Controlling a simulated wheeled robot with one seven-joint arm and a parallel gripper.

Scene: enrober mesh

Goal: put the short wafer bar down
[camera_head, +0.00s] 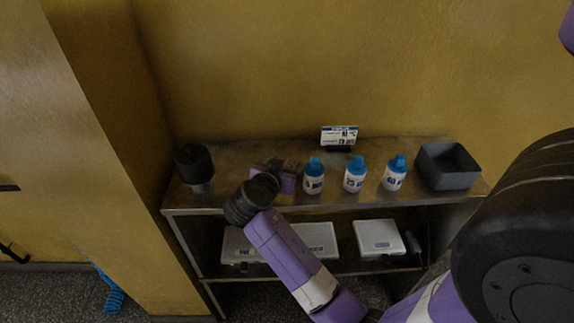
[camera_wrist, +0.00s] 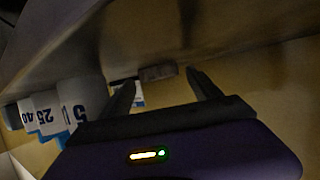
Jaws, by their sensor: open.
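My gripper (camera_head: 276,170) is over the left part of the metal shelf top (camera_head: 232,197). In the wrist view its two dark fingers (camera_wrist: 160,79) stand apart with a gap between them. A small grey-brown block (camera_wrist: 158,72) shows in line with this gap, against the shelf surface. It may be the short wafer bar, but I cannot tell for sure. The fingers do not visibly grip it. In the head view my arm and gripper hide that spot, and I cannot make out a wafer bar there.
Several white bottles with blue caps (camera_head: 354,177) stand right of my gripper. A dark grey bin (camera_head: 449,179) is at the right end. A dark round-topped object (camera_head: 196,165) stands at the left. A small sign (camera_head: 339,135) is at the back. Scales (camera_head: 379,239) sit on the lower shelf.

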